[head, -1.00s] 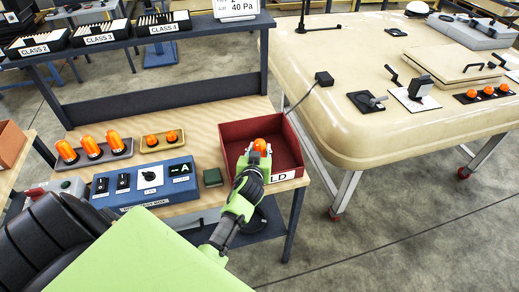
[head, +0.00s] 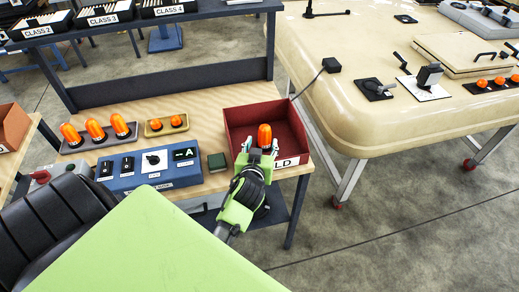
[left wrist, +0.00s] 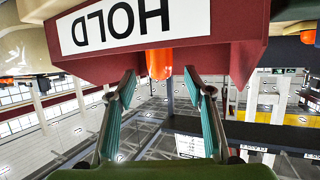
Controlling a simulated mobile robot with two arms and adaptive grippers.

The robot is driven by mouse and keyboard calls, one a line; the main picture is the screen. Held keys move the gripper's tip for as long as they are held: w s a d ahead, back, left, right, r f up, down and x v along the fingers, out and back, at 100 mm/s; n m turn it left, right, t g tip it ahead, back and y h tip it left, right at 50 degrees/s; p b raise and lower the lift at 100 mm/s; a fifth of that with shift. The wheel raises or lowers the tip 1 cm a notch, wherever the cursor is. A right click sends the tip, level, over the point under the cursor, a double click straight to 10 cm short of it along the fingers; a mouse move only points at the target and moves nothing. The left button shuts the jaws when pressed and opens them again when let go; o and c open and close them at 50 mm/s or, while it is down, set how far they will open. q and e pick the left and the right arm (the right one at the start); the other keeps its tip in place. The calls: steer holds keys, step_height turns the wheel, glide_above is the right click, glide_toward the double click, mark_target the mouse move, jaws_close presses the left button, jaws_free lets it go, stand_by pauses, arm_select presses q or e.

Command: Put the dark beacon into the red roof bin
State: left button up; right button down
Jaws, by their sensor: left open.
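An orange beacon (head: 265,135) stands upright inside the red bin (head: 298,137), near its front wall. In the left wrist view, which is upside down, the beacon (left wrist: 159,62) shows past the rim of the bin (left wrist: 225,62) marked HOLD. My left gripper (head: 260,147) is open at the bin's front edge. Its two fingers (left wrist: 160,78) are spread, one to each side of the beacon and apart from it. The beacon's base is hidden behind the bin wall and gripper. Whether its lamp is dark I cannot tell. My right gripper is not in view.
Several orange beacons stand left on a grey tray (head: 104,143) and a yellow tray (head: 163,131). A blue switch box (head: 152,181) and a small dark green block (head: 217,161) lie left of the bin. The cream cab roof (head: 350,100) stands right, across a gap.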

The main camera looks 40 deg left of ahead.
arm_select(q)
steer(key=v, duration=0.4)
steer(key=shift+s, duration=0.1)
stand_by(0.5)
